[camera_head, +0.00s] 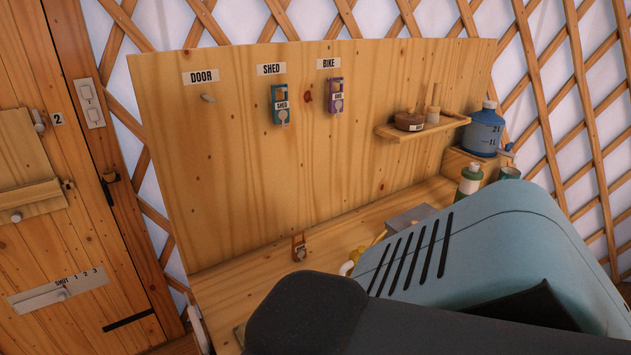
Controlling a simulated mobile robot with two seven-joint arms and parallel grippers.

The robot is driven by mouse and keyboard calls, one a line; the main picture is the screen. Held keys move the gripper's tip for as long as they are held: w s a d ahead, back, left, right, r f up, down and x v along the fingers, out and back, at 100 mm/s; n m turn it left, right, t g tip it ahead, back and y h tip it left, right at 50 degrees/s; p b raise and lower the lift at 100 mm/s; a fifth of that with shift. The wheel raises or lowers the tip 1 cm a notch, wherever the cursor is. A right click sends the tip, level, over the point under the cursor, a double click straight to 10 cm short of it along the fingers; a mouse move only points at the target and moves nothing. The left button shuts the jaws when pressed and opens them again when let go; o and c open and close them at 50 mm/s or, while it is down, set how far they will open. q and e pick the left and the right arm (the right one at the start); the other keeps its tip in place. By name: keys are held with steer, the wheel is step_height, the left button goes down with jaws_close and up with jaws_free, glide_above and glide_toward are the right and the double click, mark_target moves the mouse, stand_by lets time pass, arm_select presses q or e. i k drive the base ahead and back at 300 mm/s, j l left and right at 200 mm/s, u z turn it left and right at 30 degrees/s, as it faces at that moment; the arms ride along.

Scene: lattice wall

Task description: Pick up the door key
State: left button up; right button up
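A small orange-brown tag with a pale metal piece (299,249), which looks like the door key, is at the back of the wooden counter, close to the foot of the board. I cannot read a label on it. The hook (208,97) under the DOOR sign (201,77) is empty. A teal tag marked SHED (281,104) and a purple tag marked BIKE (336,96) hang on the board under their signs. A large blue-grey and black part of my own body fills the lower right. I see no gripper fingers.
A small shelf (424,127) holds a round brown item (408,121). A blue container (485,129), a green-and-white bottle (470,180) and a grey box (411,217) stand to the right. The wooden door (70,240) is at left. My body hides much of the counter.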

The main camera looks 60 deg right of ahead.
mark_target(298, 248)
steer(key=k+l, duration=0.45)
steer(key=k, duration=0.15)
steer(key=k+l, duration=0.45)
steer(key=k, duration=0.15)
steer(key=l+u, duration=0.05)
